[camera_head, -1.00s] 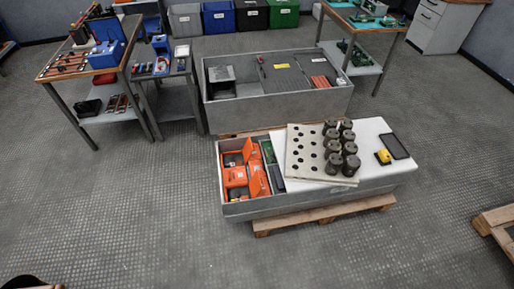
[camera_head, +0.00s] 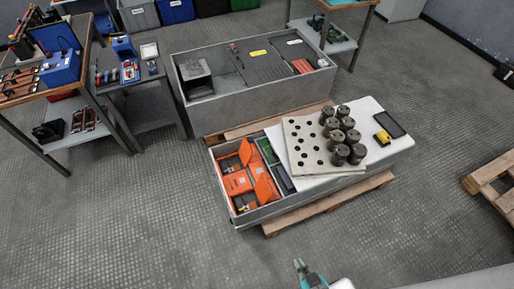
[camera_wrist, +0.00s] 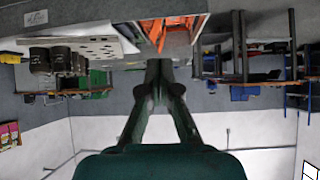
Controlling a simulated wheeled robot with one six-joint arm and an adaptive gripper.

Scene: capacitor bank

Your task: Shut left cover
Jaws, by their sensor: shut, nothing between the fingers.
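The orange covers sit in the left end of a low grey crate (camera_head: 250,217). One orange flap (camera_head: 246,152) stands raised at the back, and another orange flap (camera_head: 264,187) stands tilted up at the front right. A flatter orange part (camera_head: 237,183) lies to its left. Which of them is the left cover I cannot tell for sure. My teal gripper (camera_head: 301,266) shows at the bottom edge, in front of the crate and apart from it. In the wrist view my gripper (camera_wrist: 158,68) is shut and empty, with orange panels (camera_wrist: 163,32) beyond its tips.
A white board with a holed plate (camera_head: 303,158) and several dark cylinders (camera_head: 340,154) covers the crate's right part. A pallet (camera_head: 330,211) lies under it. A larger grey crate (camera_head: 225,112) stands behind, and a workbench (camera_head: 30,93) at left. The front floor is clear.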

